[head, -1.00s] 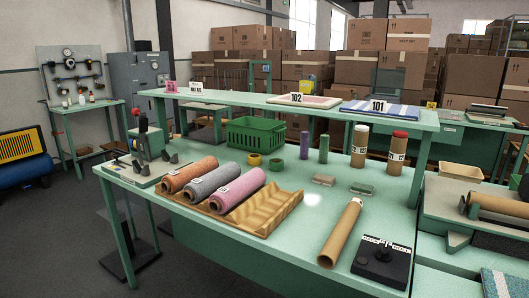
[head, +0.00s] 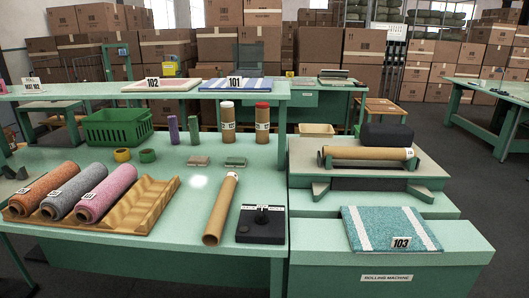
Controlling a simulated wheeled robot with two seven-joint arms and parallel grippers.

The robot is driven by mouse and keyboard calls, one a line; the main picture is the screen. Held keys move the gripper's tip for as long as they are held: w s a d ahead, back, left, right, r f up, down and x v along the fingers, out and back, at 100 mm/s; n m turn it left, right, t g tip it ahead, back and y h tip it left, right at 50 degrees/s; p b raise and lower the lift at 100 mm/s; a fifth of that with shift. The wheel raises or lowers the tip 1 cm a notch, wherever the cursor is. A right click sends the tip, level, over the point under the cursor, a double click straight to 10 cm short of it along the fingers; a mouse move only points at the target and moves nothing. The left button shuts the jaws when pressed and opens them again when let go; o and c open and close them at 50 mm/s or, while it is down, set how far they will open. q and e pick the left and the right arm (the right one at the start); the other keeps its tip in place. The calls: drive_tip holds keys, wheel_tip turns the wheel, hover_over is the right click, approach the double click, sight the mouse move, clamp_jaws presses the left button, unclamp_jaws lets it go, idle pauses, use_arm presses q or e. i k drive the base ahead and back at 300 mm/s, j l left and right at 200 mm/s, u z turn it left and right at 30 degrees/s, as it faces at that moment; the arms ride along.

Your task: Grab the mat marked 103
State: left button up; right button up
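The mat marked 103 (head: 375,229) is teal with white stripes. It lies flat on the front top of the green rolling machine (head: 391,277), at the lower right of the head view. Its 103 label is at its front right. Neither of my grippers shows in the head view.
A cardboard tube (head: 221,208) and a black box (head: 261,224) lie on the bench left of the machine. A roller with a brown tube (head: 368,153) is behind the mat. Mats 102 (head: 162,85) and 101 (head: 239,84) lie on the shelf. Rolled mats sit in a wooden cradle (head: 141,204).

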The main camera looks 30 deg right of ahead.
sight(379, 229)
drive_tip(key=z, duration=1.75)
